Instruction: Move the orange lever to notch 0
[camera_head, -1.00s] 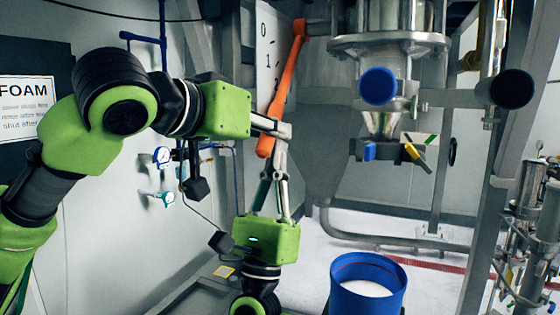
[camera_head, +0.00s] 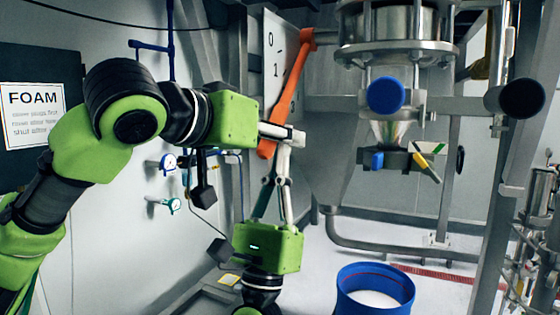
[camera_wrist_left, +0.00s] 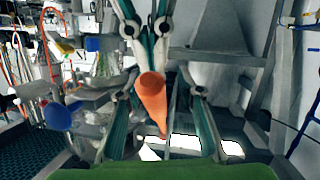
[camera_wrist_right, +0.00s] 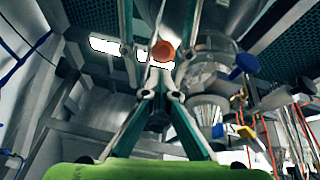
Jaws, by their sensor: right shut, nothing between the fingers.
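The orange lever (camera_head: 293,83) hangs from a pivot at upper right and slants down-left across a pale plate (camera_head: 272,25) marked 0, 1 and a partly covered mark lower down. Its lower end is below the 1. My left gripper (camera_head: 297,137) reaches across the lever's lower part. In the left wrist view the lever (camera_wrist_left: 152,100) shows in front of its fingers; their grip is unclear. My right gripper (camera_head: 283,150) points up from below, shut and empty, its tips close to the left fingers. The lever's round end (camera_wrist_right: 163,51) shows in the right wrist view.
A steel sifter outlet (camera_head: 392,125) with a blue knob (camera_head: 386,95) stands to the right. A blue drum (camera_head: 346,300) with white powder stands below it. Gauges (camera_head: 168,161) and a FOAM sign (camera_head: 33,112) are on the left wall. Steel posts frame the lever.

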